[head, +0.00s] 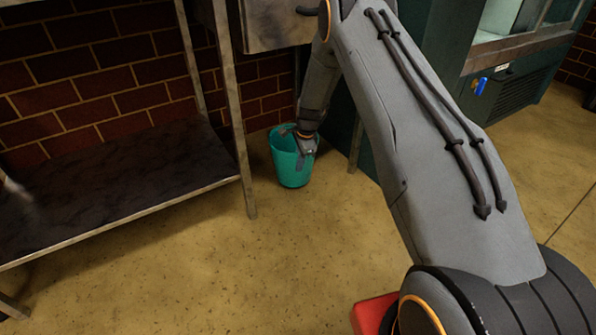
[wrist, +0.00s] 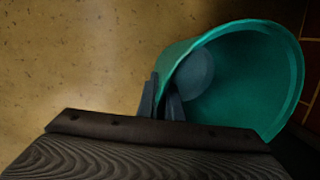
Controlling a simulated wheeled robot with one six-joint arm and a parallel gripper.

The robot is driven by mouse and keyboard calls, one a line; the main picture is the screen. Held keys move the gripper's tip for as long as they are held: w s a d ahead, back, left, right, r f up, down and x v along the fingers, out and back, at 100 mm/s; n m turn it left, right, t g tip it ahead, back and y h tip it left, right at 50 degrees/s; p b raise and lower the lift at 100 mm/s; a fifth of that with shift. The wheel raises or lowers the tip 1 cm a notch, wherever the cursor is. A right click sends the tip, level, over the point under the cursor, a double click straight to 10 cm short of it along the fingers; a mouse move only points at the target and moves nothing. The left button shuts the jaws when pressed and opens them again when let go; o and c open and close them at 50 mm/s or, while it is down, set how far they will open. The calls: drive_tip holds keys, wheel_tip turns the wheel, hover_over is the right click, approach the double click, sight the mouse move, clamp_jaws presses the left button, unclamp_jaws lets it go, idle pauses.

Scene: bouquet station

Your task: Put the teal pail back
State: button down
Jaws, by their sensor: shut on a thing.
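The teal pail (head: 290,170) is upright and empty, at floor level between the metal table's leg and the dark green cabinet. I cannot tell whether its base touches the floor. My gripper (head: 304,150) is at the pail's rim, shut on its wall, with one finger inside and one outside. In the wrist view the pail (wrist: 262,80) opens toward the camera at the right, and my gripper (wrist: 165,100) pinches the near left part of its rim. The pail's far lower side is hidden.
A metal table with a low dark shelf (head: 110,180) stands at the left, its leg (head: 236,130) close to the pail. A brick wall (head: 90,70) is behind. The dark green cabinet (head: 372,150) is at the right. Tan floor (head: 250,260) in front is clear.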

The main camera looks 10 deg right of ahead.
drive_tip(key=shift+w+f+b, duration=0.1)
drive_tip(key=shift+f+b, duration=0.3)
drive_tip(key=shift+f, duration=0.9)
drive_tip(key=c, duration=1.9)
unclamp_jaws()
drive_tip(key=r+p, duration=0.2)
drive_tip(key=r, duration=0.2)
drive_tip(key=s+d+r+p, duration=0.1)
drive_tip(key=r+p, duration=0.1)
drive_tip(key=r, duration=0.2)
drive_tip(key=s+r+p, duration=0.1)
drive_tip(key=r+p, duration=0.1)
drive_tip(key=r, duration=0.2)
drive_tip(key=shift+d, duration=0.15)
